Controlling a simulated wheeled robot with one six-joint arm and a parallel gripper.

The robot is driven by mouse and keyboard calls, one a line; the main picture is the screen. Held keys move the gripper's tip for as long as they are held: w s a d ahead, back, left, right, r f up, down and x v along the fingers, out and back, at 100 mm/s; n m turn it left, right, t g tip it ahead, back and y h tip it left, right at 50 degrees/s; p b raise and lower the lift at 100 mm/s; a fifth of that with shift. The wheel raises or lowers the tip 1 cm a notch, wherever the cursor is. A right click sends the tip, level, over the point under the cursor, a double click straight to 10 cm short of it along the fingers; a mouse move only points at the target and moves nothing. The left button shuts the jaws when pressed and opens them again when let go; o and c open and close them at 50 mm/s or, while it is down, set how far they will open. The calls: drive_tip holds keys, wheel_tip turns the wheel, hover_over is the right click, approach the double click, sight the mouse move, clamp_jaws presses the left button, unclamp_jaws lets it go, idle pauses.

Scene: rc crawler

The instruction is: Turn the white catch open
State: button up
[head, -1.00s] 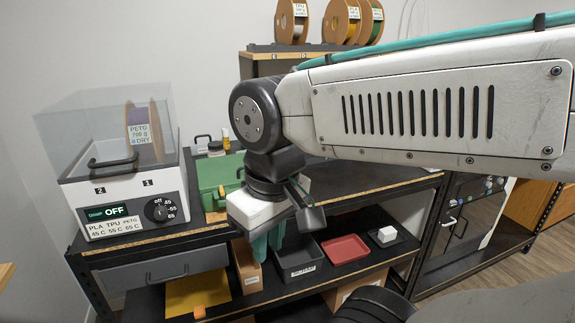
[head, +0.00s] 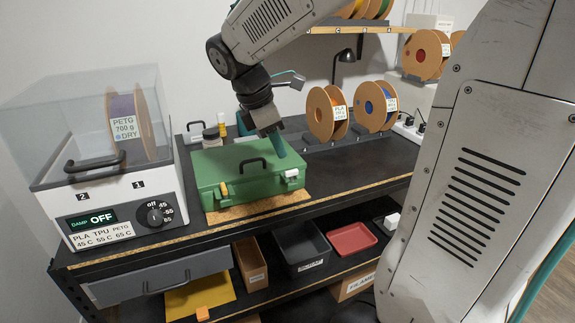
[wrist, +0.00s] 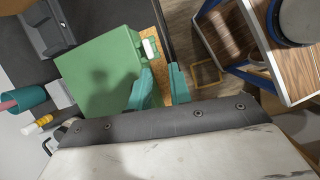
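The green case (head: 245,178) sits closed on the bench, with a dark handle on its lid. Its white catch (head: 291,173) is at the right end of the front; it lies flat across the front edge. A yellow catch (head: 223,189) is at the left end. My gripper (head: 278,146) hangs over the right part of the case, a little above and behind the white catch. In the wrist view my gripper (wrist: 161,84) has its two teal fingers apart with nothing between them. The white catch (wrist: 150,49) shows just beyond the fingertips, apparently untouched.
A dryer box (head: 112,190) with a clear cover stands left of the case. Filament spools (head: 326,113) stand on the bench at the right. Small bottles (head: 211,136) and a teal cup (head: 242,126) are behind the case. Bins (head: 302,247) sit on the lower shelf.

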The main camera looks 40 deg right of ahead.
sight(290, 171)
drive_tip(key=shift+n, duration=0.7)
drive_tip(key=d+f, duration=0.1)
drive_tip(key=f, duration=0.1)
drive_tip(key=d+f, duration=0.1)
drive_tip(key=f, duration=0.2)
drive_tip(key=w+d+f, duration=0.1)
drive_tip(key=d+f, duration=0.1)
drive_tip(key=shift+w+f, duration=0.1)
drive_tip(key=shift+f, duration=0.3)
drive_tip(key=shift+h, duration=0.3)
clamp_jaws()
